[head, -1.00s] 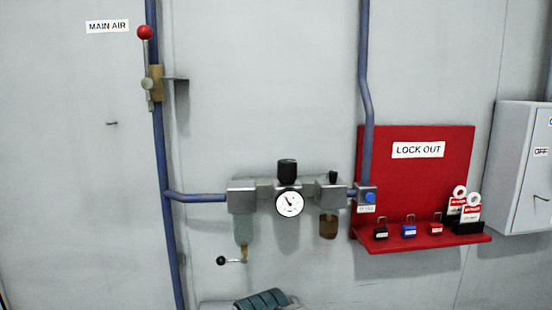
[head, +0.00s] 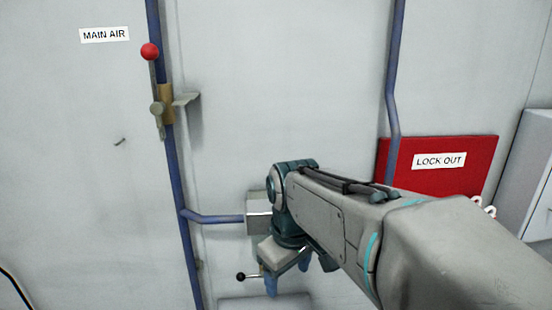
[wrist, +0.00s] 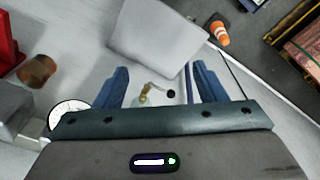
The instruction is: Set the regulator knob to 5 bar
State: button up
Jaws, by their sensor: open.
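The black regulator knob is not visible in either view now; in the head view my arm covers its place. The white gauge dial (wrist: 70,112) shows partly at the left of the wrist view, behind my gripper's body, and its reading cannot be made out. My gripper (wrist: 162,84) points downward with its two blue fingers apart and nothing held between them. In the head view my gripper (head: 287,274) is in front of the air unit, whose left grey block (head: 258,212) still shows. I cannot tell how far the fingers are from the knob.
The small drain lever with a black ball (head: 241,277) shows below the block. A brown bowl (wrist: 38,71) is at the wrist view's left. The blue pipe (head: 172,170), red-balled MAIN AIR lever (head: 150,51) and red LOCK OUT board (head: 483,160) surround the unit. A traffic cone (wrist: 219,32) stands on the floor.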

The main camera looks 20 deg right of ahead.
jog(key=w+d+r+n+g, duration=0.1)
jog(key=w+d+r+n, duration=0.4)
jog(key=w+r+n, duration=0.45)
jog(key=w+d+r+n+g, duration=0.1)
jog(key=w+d+r+n, duration=0.45)
jog(key=r+n, duration=0.6)
jog(key=shift+m, duration=0.4)
jog(key=f+b, duration=0.1)
jog(key=f, duration=0.3)
jog(key=f+b, duration=0.2)
jog(key=f, duration=0.2)
jog(key=w+f+b, duration=0.1)
jog(key=f, duration=0.3)
jog(key=shift+a+f+b, duration=0.25)
jog(key=shift+f+b, duration=0.05)
jog(key=shift+f, duration=0.05)
jog(key=c, duration=1)
